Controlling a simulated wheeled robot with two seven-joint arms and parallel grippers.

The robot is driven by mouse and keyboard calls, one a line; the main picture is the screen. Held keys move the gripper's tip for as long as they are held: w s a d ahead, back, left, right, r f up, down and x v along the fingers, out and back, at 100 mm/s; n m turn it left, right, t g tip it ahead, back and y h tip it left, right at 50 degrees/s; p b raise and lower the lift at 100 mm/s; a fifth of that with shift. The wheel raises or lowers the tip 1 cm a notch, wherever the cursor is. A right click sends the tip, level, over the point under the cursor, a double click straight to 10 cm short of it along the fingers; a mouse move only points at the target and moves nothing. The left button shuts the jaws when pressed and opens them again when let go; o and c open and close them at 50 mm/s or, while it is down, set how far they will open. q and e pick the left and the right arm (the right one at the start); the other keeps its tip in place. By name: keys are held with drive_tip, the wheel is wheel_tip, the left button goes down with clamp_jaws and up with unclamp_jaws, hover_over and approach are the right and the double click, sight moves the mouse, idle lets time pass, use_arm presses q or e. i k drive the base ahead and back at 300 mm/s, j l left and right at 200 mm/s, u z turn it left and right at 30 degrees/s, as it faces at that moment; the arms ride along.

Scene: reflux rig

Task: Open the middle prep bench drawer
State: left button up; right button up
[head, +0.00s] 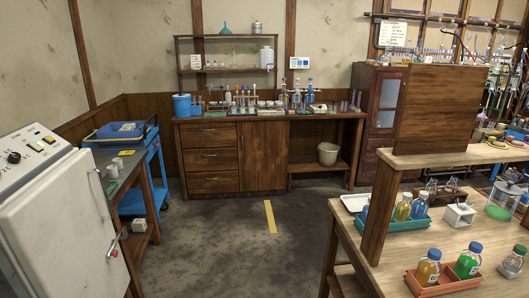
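The wooden prep bench (272,121) stands against the back wall. Its left side has a stack of three drawers with small metal handles. The middle drawer (195,160) looks shut, flush with the drawers above and below. Its handle (209,154) shows at the middle of its front. The bench is across the room from me, with open floor between. Neither of my grippers shows in the head view.
A white cabinet (65,215) stands at the near left, with a blue cart (153,170) behind it. A wooden table (400,262) with bottles and trays fills the right. The grey floor (230,235) is clear, with a yellow strip (270,217) on it.

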sight(220, 158)
drive_tip(key=i+j+u, duration=0.1)
drive_tip(key=i, duration=0.8)
drive_tip(key=i+j, duration=0.25)
drive_tip(key=i, duration=1.6)
drive_tip(key=i+j+z, duration=0.1)
drive_tip(key=i, duration=0.85)
drive_tip(key=i+l+z, duration=0.1)
drive_tip(key=i+z, duration=0.8)
drive_tip(key=i+j+z, duration=0.2)
drive_tip(key=i+z, duration=0.25)
drive_tip(key=i+l+z, duration=0.1)
drive_tip(key=i+l, duration=0.15)
drive_tip(key=i, duration=0.15)
drive_tip(key=i+l, duration=0.2)
drive_tip(key=i, duration=0.25)
drive_tip(key=i+l+u, duration=0.4)
drive_tip(key=i+l, duration=0.15)
drive_tip(key=l, duration=0.2)
drive_tip(key=i+l+u, duration=0.2)
drive_tip(key=l, duration=0.2)
drive_tip(key=u, duration=2.7)
